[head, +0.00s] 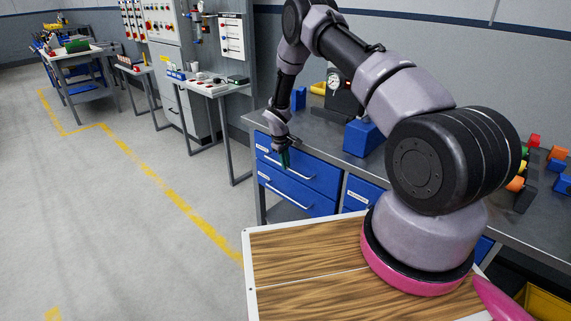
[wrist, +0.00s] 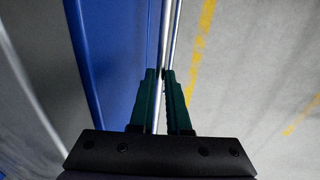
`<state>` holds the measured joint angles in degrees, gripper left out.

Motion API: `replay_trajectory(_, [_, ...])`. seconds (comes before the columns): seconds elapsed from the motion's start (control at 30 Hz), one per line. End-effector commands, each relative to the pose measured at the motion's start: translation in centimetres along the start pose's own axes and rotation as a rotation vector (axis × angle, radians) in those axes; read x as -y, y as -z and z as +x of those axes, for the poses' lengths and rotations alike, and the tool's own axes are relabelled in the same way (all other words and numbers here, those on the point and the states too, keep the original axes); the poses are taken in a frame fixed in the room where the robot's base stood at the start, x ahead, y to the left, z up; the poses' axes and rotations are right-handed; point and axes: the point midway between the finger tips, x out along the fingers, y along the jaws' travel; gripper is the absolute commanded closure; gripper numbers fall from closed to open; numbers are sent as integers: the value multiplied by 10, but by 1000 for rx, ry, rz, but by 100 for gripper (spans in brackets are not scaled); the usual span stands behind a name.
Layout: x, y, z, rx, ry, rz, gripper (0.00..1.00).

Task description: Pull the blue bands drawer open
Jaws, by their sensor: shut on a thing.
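Two blue drawers are stacked under the left end of the grey workbench, each with a long silver bar handle and a small white label too small to read. My gripper (head: 284,158) is at the upper drawer (head: 314,176). In the wrist view, my gripper's green fingers (wrist: 163,92) are shut on the silver handle bar (wrist: 167,40), one on each side of it. The drawer's blue front (wrist: 112,55) is left of the fingers there. The lower drawer (head: 300,200) looks shut. I cannot tell which drawer is the bands one.
More blue drawers (head: 362,190) are to the right under the workbench (head: 325,130). A blue block (head: 363,138) and a gauge stand on top. A wood-topped surface (head: 300,262) is in front. The floor (head: 150,220) to the left is clear.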

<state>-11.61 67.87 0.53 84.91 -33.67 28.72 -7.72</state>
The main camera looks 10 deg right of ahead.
Motion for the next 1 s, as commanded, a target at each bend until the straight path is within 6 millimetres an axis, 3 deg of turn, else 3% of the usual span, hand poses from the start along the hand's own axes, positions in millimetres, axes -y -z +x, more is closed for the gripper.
replay_trajectory(0.37, [0,0,-1,0,-1,1,100])
replay_trajectory(0.57, [14,0,-3,1,0,-1,100])
replay_trajectory(0.77, [50,0,-10,2,0,-5,100])
replay_trajectory(1.0, [115,0,-23,2,0,-7,100])
